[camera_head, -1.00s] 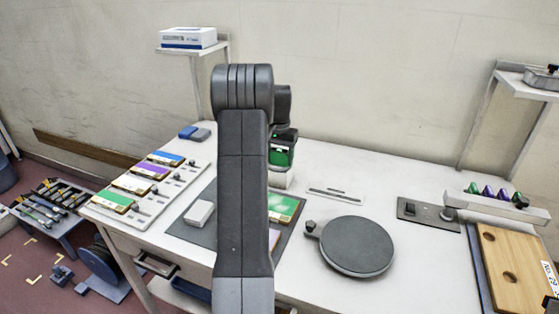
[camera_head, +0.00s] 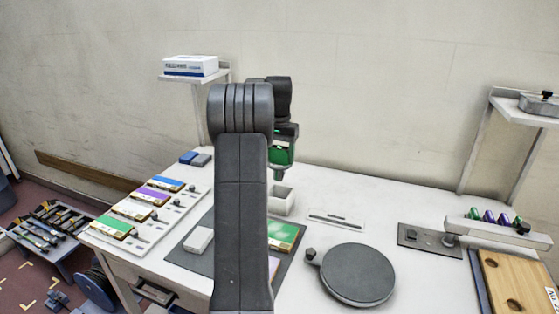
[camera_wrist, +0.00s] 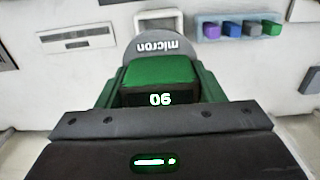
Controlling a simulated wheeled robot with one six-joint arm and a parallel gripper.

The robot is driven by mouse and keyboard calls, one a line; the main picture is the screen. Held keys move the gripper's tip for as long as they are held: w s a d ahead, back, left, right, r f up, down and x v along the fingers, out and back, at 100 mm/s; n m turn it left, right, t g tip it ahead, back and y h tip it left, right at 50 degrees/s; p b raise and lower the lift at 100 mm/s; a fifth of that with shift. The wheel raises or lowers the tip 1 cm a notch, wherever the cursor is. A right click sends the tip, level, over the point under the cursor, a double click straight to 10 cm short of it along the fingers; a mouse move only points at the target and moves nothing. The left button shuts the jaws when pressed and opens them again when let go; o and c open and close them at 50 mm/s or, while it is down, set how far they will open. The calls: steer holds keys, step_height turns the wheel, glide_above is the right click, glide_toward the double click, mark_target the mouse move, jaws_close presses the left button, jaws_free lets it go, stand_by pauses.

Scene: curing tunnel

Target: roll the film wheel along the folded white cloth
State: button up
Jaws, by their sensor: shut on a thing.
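My gripper (camera_head: 281,158) is beyond my raised arm, partly hidden by it, above a small white open box. In the wrist view, my gripper (camera_wrist: 160,85) is shut on the film wheel (camera_wrist: 158,47), a grey disc lettered "micron" upside down. A green block marked "06" is between the green jaws, in front of the disc. In the head view, only a small dark part of the wheel (camera_head: 278,175) shows below the jaws. The folded white cloth (camera_head: 198,240) appears as a small white pad on the dark mat at left of my arm.
The white box (camera_head: 281,201) stands just below the wheel. A dark mat (camera_head: 192,259) carries a green-topped panel (camera_head: 283,234). A round grey turntable (camera_head: 357,275) is at right. Sample panels (camera_head: 115,227) lie on a white rack at left. A rail with coloured blocks (camera_head: 500,232) is far right.

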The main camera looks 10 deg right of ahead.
steer(key=shift+r+p, duration=3.55)
steer(key=shift+r, duration=0.05)
steer(key=shift+f, duration=0.1)
